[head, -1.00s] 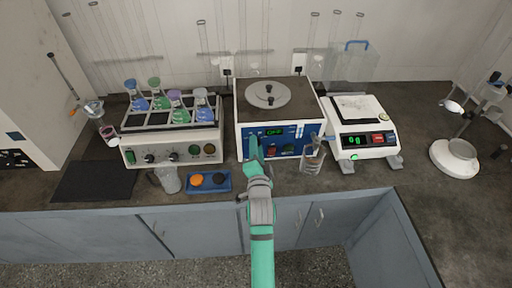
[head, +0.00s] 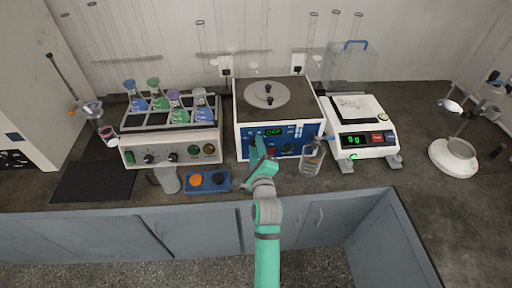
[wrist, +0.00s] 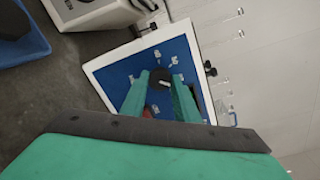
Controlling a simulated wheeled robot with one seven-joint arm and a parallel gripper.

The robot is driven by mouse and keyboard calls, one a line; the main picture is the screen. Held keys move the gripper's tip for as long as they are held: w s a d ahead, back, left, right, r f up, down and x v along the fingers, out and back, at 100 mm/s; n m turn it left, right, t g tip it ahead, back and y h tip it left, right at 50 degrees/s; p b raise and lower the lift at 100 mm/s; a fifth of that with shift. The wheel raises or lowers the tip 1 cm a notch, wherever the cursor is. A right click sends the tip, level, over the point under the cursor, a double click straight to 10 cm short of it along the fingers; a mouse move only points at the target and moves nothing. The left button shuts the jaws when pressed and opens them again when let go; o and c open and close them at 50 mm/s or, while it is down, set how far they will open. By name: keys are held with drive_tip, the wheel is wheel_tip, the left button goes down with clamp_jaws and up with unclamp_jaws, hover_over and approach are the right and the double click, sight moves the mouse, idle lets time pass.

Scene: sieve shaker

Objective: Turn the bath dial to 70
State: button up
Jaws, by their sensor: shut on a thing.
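The bath (head: 244,97) is a white box with a dark top, a round lid and a blue front panel. Its green display (head: 274,132) appears to read OFF. The bath dial (wrist: 160,78) is a black knob with a white pointer mark, on the blue panel with white scale numbers in the wrist view. The numbers are too small to read. My gripper (wrist: 162,88) is shut on the dial, one green finger at each side. In the head view my gripper (head: 258,152) is at the panel's left part and hides the dial.
A balance (head: 364,140) is at the right. A shaker (head: 172,148) with several flasks is at the left. A blue tray (head: 208,189) with orange and black pieces lies in front.

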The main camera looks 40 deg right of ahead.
drive_tip(key=m, duration=0.6)
drive_tip(key=shift+f+m+t, duration=0.25)
drive_tip(key=shift+m+t, duration=0.05)
drive_tip(key=shift+t, duration=0.1)
idle(0.4)
drive_tip(key=o, duration=1.1)
drive_tip(key=shift+c, duration=0.2)
drive_tip(key=shift+r, duration=0.1)
drive_tip(key=v, duration=1.1)
drive_tip(key=shift+d+r, duration=0.1)
